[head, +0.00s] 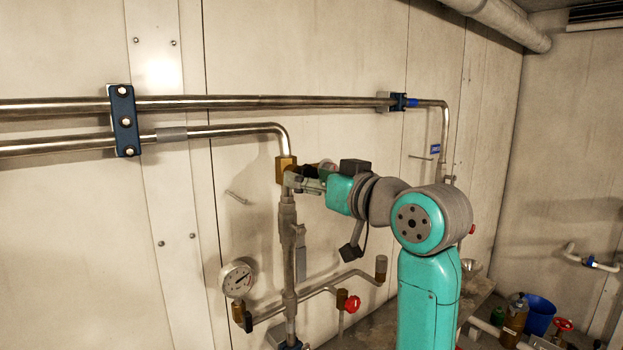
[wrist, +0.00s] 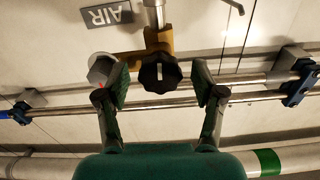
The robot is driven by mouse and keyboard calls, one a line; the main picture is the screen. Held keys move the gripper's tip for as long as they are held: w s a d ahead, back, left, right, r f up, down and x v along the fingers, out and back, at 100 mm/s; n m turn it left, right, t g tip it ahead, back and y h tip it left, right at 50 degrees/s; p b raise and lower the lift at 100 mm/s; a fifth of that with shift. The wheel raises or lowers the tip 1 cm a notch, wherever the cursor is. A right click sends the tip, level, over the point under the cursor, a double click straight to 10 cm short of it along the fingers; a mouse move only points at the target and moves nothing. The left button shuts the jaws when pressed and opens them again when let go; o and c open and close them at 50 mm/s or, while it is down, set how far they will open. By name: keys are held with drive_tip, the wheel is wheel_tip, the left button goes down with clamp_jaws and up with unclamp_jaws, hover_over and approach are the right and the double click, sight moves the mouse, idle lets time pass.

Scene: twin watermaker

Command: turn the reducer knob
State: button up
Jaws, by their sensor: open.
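The reducer knob (wrist: 160,73) is black and ridged, on a brass body (wrist: 158,40) in the wrist view. My gripper (wrist: 160,84) is open, with one finger on each side of the knob. A gap shows between each finger and the knob. The left finger is close to a grey hexagonal fitting (wrist: 102,68); I cannot tell if they touch. In the head view the brass body (head: 287,168) sits under the pipe elbow, and my gripper (head: 300,183) is right at it. The knob is mostly hidden there.
In the head view a pressure gauge (head: 237,279) and a red valve knob (head: 352,304) are below. Two steel pipes (head: 220,102) run along the wall. A blue bucket (head: 539,314) stands at lower right. An AIR label (wrist: 106,15) shows in the wrist view.

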drive_tip(key=c, duration=1.1)
drive_tip(key=shift+c, duration=0.2)
drive_tip(key=shift+n, duration=0.4)
drive_tip(key=n, duration=1)
drive_tip(key=shift+n, duration=0.6)
